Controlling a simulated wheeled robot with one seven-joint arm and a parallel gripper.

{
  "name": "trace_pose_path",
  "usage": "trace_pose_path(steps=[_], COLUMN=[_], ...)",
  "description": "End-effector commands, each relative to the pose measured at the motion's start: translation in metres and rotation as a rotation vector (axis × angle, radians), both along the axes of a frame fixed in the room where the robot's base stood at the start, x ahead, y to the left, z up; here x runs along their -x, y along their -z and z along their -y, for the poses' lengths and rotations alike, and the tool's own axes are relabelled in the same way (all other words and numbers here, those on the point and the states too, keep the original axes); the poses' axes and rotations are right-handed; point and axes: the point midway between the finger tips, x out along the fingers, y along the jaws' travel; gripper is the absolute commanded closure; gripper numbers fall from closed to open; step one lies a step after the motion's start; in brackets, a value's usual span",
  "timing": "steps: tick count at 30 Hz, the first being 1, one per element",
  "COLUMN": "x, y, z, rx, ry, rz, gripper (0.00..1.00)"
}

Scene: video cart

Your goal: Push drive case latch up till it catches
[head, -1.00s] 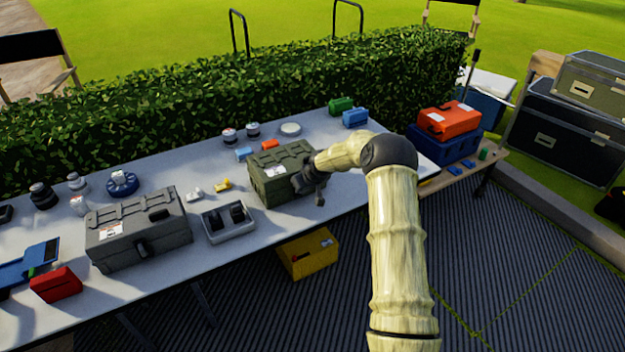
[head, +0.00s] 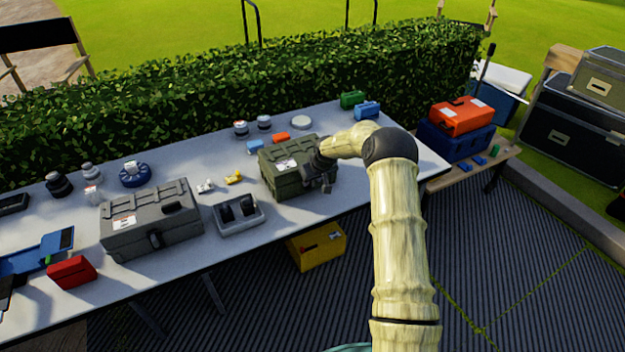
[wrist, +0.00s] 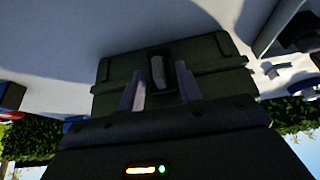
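The drive case appears to be the olive-green case (head: 282,184) on the table, with a white label on it. In the wrist view the green case (wrist: 215,65) fills the middle, with a dark latch (wrist: 157,72) at the centre of its face. My gripper (head: 318,182) is at the front right of the case in the head view. In the wrist view my gripper (wrist: 160,88) has its two fingers apart, one on each side of the latch. No grip on the latch shows. Contact cannot be told. My wrist hides part of the case's front in the head view.
A grey case (head: 150,232) and a grey tray (head: 240,222) with dark items stand to the left. Small blue (head: 367,111) and green (head: 352,99) boxes lie behind. A yellow bin (head: 318,248) is under the table. An orange case (head: 462,116) is at the right.

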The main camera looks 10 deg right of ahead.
Motion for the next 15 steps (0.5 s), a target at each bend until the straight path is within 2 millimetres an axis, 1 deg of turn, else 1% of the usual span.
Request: trace_pose_path(steps=[8,11,15], x=[0.001,0.004,0.011], y=[-0.002,-0.008,-0.023], z=[0.0,0.001,0.003], rx=[0.002,0.002,0.003], ry=[0.0,0.0,-0.001], rz=[-0.002,-0.001,0.001], gripper=[0.65,0.65,0.65])
